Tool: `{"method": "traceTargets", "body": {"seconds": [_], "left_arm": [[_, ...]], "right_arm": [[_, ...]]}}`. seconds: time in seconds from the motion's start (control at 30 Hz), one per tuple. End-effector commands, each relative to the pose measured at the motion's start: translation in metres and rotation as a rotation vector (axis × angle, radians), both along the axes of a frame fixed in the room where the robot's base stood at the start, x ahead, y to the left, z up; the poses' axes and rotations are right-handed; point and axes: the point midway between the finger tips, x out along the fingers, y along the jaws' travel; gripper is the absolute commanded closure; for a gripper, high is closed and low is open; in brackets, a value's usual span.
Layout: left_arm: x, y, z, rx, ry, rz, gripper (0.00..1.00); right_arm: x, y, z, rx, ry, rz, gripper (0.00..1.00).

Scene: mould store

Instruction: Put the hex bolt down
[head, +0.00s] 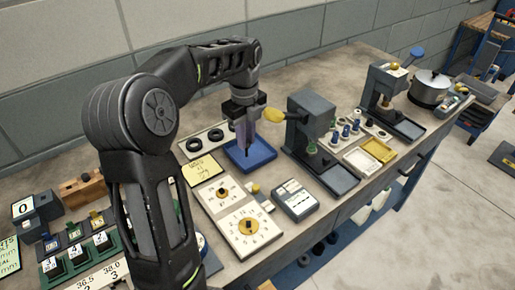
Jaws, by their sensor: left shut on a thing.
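My left gripper (245,140) points straight down over a shallow blue tray (264,158) on the workbench. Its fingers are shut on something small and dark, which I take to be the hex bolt. The fingers hide most of it, so its shape is not clear. The fingertips are low over the tray's middle. I cannot tell whether the held thing touches the tray floor. My right gripper is not in view.
A dark press with a yellow-knobbed lever (273,115) stands just right of the tray. A board with black rings (194,145) lies to the left. A yellow note (201,170) and dial boards (248,230) lie in front. A steel pot (430,88) stands farther right.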

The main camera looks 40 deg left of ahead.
Motion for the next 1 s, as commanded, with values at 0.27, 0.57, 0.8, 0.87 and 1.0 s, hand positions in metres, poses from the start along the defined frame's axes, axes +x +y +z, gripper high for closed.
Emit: {"method": "traceTargets", "body": {"seconds": [0.27,0.57,0.8,0.87,1.0], "left_arm": [[0.000,0.000,-0.030,0.001,0.000,0.000,1.00],[0.002,0.000,-0.030,0.001,0.000,-0.001,1.00],[0.034,-0.010,-0.027,-0.001,0.000,-0.003,1.00],[0.040,-0.012,-0.030,-0.001,0.002,-0.001,1.00],[0.038,-0.011,-0.042,0.000,0.001,0.000,1.00]], "right_arm": [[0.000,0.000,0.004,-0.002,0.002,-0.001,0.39],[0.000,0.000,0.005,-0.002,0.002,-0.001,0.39],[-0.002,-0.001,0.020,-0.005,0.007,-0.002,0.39],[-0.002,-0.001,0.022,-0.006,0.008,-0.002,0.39],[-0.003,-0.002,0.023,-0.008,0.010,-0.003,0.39]]}}
